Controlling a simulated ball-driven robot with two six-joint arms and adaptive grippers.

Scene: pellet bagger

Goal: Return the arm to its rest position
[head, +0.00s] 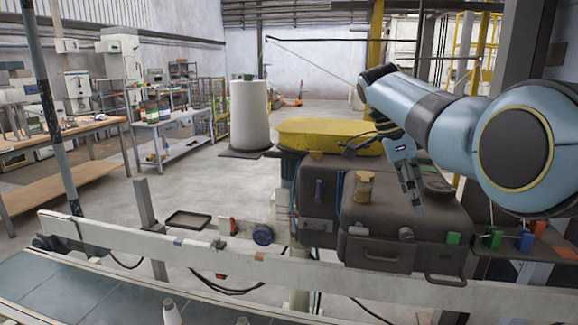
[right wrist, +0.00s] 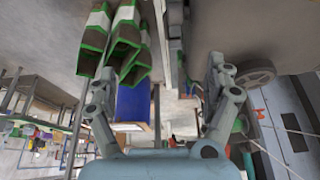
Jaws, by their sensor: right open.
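My right arm comes in from the right in the head view. Its gripper (head: 408,180) points down above the dark brown machine housing (head: 385,228), apart from it as far as I can tell. In the right wrist view the two fingers of this gripper (right wrist: 162,85) stand wide apart, with nothing held between them. Behind them show a blue block (right wrist: 133,105) and green-edged pieces (right wrist: 125,45), out of reach of the fingers. My left gripper is in neither view.
A jar with a tan lid (head: 363,188) stands on the housing near the gripper. Green (head: 494,239) and blue (head: 525,242) pieces sit on a dark shelf at right. A yellow cover (head: 322,135) lies behind. A pale rail (head: 200,255) and conveyor (head: 70,295) cross the front.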

